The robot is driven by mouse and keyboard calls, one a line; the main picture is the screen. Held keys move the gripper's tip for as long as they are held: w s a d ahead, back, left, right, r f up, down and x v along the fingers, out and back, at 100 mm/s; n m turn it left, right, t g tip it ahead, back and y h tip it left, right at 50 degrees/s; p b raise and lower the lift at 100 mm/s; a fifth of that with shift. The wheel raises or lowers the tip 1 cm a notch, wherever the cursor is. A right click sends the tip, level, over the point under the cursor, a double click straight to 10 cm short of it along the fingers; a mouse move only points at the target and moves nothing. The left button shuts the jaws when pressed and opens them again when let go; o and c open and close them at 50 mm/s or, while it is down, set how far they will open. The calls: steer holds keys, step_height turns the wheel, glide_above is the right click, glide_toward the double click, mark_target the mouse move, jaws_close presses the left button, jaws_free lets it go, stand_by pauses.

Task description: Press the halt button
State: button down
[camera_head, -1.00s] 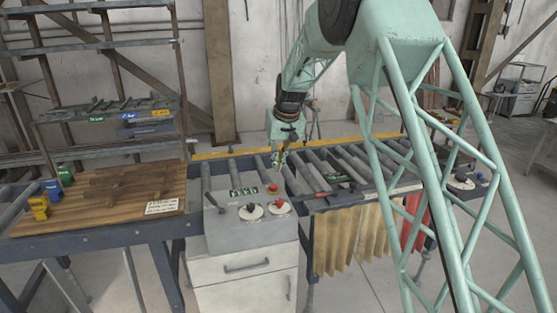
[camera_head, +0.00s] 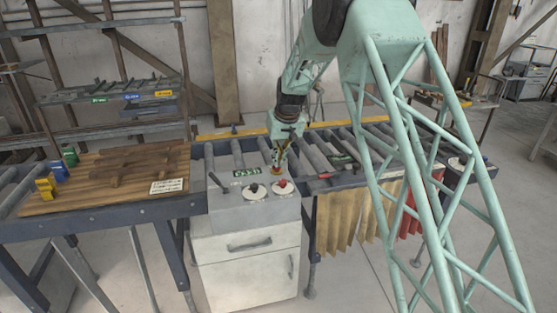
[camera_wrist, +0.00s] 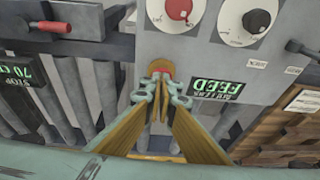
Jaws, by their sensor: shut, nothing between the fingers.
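The grey control box (camera_head: 270,211) stands in front of the roller conveyor. On its panel, a red push button (camera_wrist: 161,69) shows in the wrist view right at my fingertips, partly covered by them. My gripper (camera_head: 277,168) points down at the back of the panel, its fingertips together and empty; they also show in the wrist view (camera_wrist: 160,88). I cannot tell whether the tips touch the button. A red knob (camera_head: 282,184) and a black knob (camera_head: 254,188) sit on white dials on the same panel, with a green FEED display (camera_head: 246,172) behind them.
A lever (camera_head: 219,182) rises at the panel's left. A wooden board (camera_head: 110,180) with small coloured blocks lies further left. Conveyor rollers (camera_head: 235,157) lie behind the panel, and a red-handled part (camera_wrist: 50,27) is near the gripper in the wrist view.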

steer(key=shift+f, duration=0.1)
steer(key=shift+f+b, duration=0.45)
steer(key=shift+f, duration=0.35)
steer(key=shift+s+f, duration=0.1)
steer(key=shift+f, duration=0.1)
steer(key=shift+r, duration=0.85)
steer(key=p+v, duration=0.1)
steer(key=v, duration=1.2)
steer(key=shift+w, duration=0.45)
steer(key=shift+d, duration=0.1)
